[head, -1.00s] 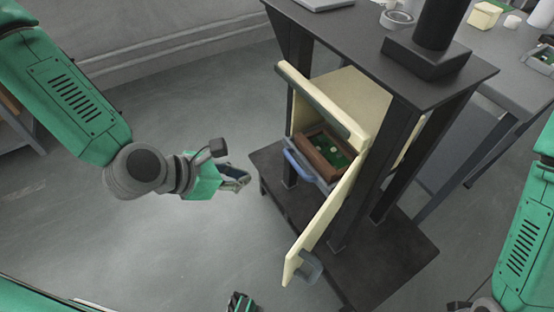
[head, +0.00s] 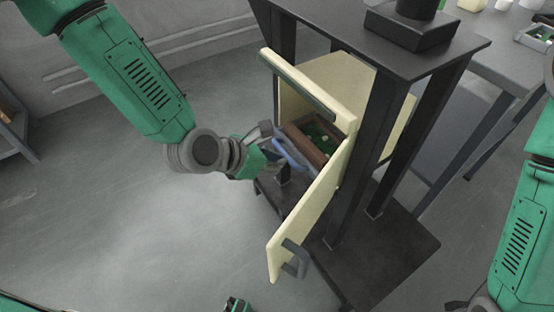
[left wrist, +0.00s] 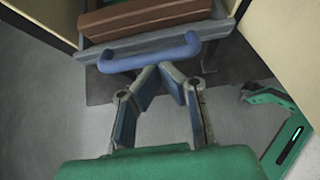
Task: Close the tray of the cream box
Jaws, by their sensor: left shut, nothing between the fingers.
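The cream box (head: 345,80) sits under the black stand's top, its front open. Its tray (head: 298,171) sticks out of the opening and has a blue handle (head: 290,157); the handle also shows in the left wrist view (left wrist: 150,54). A brown box (head: 306,140) with green contents lies in the tray. My left gripper (head: 279,157) is shut and empty at the tray's front. In the left wrist view its fingertips (left wrist: 163,72) are close below the handle; I cannot tell whether they touch it.
A cream door (head: 310,215) with a grey handle (head: 296,258) stands open to the right of the tray. Black posts (head: 365,160) and a low black shelf (head: 390,250) surround the box. The grey floor at left is clear.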

